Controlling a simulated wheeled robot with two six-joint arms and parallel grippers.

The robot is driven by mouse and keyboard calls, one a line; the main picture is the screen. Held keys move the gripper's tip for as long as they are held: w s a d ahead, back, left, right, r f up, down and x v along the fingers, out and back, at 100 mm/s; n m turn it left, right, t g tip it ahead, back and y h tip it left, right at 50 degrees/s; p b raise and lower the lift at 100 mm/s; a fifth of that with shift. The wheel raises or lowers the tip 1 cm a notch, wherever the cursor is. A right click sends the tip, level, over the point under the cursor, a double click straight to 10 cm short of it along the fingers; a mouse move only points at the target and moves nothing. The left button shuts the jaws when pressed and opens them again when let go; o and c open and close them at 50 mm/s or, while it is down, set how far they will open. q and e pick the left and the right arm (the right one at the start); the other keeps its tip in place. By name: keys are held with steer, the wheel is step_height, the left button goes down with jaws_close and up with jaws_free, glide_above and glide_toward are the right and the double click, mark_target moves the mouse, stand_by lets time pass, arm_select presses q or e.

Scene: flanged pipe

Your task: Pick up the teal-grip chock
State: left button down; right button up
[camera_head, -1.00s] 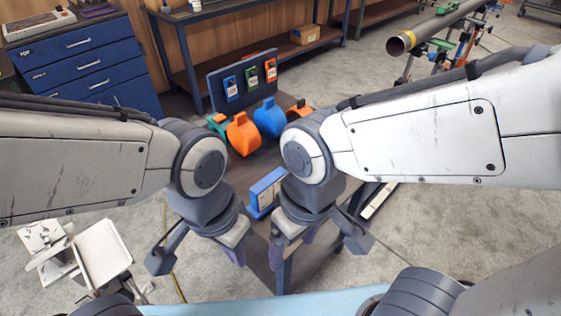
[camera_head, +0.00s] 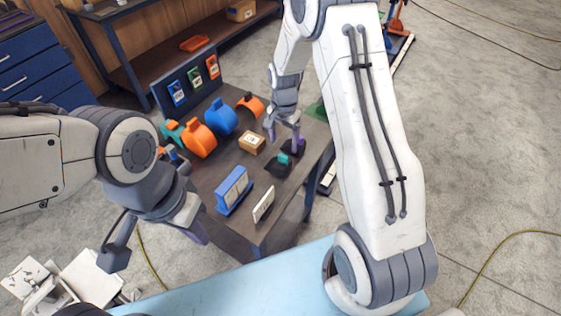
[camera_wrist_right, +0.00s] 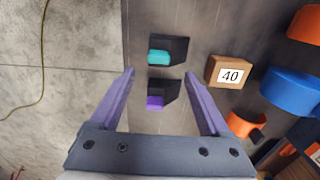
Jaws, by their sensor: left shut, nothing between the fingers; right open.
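The teal-grip chock (camera_head: 283,158) lies on the dark table, a black wedge with a teal handle. In the right wrist view the teal-grip chock (camera_wrist_right: 160,57) lies just beyond the purple-grip chock (camera_wrist_right: 157,101), which sits between my finger lines. In the head view the purple-grip chock (camera_head: 298,147) is partly behind my fingers. My right gripper (camera_head: 284,138) is open and empty above the chocks; its purple fingers (camera_wrist_right: 159,72) point at the table. My left gripper (camera_head: 197,234) is shut and empty near the table's front left edge, its fingertips partly hidden.
A cardboard box marked 40 (camera_wrist_right: 228,72) stands beside the chocks. Orange and blue pipe clamps (camera_head: 221,117) stand behind, before a panel of tags (camera_head: 188,83). A blue holder (camera_head: 233,190) and a white plate (camera_head: 263,204) stand nearer the front.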

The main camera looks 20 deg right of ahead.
mark_target(283, 155)
step_height(283, 155, down, 2)
steer(key=shift+s+f+p, duration=0.15)
steer(key=shift+f+p, duration=0.35)
steer(key=shift+f, duration=0.1)
step_height(283, 155, down, 4)
steer(key=shift+r+p, duration=0.25)
steer(key=shift+p, duration=0.45)
steer(key=shift+f, duration=0.45)
steer(key=shift+a, duration=0.1)
jaws_close()
